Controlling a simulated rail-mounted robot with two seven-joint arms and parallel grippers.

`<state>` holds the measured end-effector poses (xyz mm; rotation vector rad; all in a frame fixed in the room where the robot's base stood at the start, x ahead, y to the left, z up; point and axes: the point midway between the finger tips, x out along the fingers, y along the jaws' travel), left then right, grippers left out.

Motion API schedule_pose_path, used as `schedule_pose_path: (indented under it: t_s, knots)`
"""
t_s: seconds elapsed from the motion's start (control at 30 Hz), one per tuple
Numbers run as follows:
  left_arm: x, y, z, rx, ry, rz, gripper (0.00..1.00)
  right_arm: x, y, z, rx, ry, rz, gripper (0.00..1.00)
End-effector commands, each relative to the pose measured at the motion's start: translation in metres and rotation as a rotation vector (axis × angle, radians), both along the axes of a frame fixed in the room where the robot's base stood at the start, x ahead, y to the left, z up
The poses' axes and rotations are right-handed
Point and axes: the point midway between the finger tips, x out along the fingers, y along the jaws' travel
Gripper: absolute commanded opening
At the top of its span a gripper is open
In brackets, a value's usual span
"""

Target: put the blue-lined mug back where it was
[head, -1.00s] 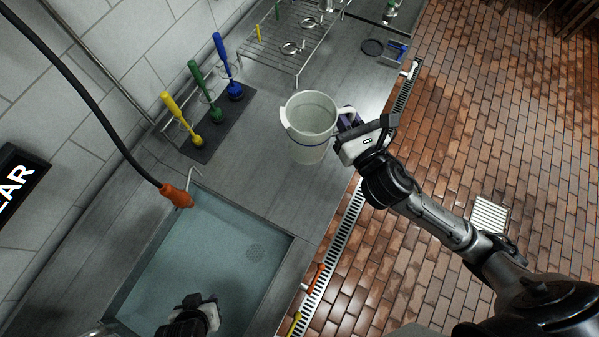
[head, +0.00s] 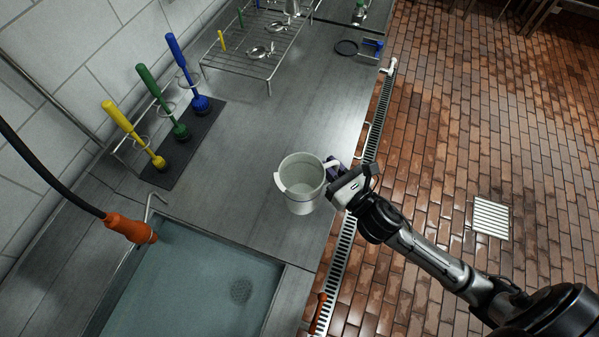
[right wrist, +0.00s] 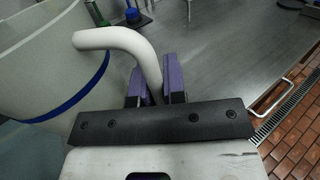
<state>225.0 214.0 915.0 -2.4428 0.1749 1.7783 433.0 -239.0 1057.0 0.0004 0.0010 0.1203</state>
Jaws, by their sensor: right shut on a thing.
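The blue-lined mug (head: 301,187) is a large pale vessel with a spout on its left and a handle on its right. It looks upright and empty, over the grey counter near its right edge. I cannot tell whether its base touches the counter. Its blue band shows in the right wrist view, where the mug (right wrist: 35,75) fills the left side. My right gripper (head: 336,171) is shut on the handle. In the right wrist view its purple fingers (right wrist: 158,84) close around the lower end of the handle. My left gripper is out of view.
A water-filled sink (head: 195,285) lies at lower left, with an orange-ended hose (head: 130,228) beside it. Yellow, green and blue brushes (head: 172,118) stand on a dark mat (head: 203,140). A wire rack (head: 255,48) stands behind. The counter (head: 300,115) between is clear.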

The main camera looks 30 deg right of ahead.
Motion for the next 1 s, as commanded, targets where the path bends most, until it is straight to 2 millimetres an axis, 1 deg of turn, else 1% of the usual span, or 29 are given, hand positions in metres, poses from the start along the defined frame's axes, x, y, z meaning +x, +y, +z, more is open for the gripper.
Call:
schedule_pose_path:
  t_s: [0.03,0.2,0.3,0.4,0.57,0.67,0.8,0.9,1.0]
  knots:
    - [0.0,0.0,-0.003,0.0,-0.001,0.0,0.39,0.012,0.004,-0.007,0.004,-0.002,-0.001,0.0]
    - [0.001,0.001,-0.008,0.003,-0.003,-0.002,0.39,0.042,0.014,-0.027,0.002,-0.002,-0.001,0.0]
    - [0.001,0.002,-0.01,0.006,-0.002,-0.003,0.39,0.055,0.019,-0.035,0.002,-0.001,0.0,0.0]
    - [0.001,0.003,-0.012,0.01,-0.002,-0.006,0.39,0.064,0.022,-0.04,0.002,-0.002,0.0,0.0]
    - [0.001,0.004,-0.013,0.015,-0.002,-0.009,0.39,0.07,0.024,-0.044,0.0,-0.001,0.001,0.0]
    - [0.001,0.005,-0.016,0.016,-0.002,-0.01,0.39,0.07,0.024,-0.054,0.003,0.002,0.0,0.0]
    - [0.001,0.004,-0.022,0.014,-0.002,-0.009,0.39,0.07,0.024,-0.073,0.004,0.003,0.0,0.0]
    - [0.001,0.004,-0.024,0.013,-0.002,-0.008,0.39,0.07,0.024,-0.081,0.003,0.001,0.0,0.0]
    - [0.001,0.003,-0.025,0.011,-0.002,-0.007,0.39,0.07,0.024,-0.084,0.002,0.0,0.001,0.0]
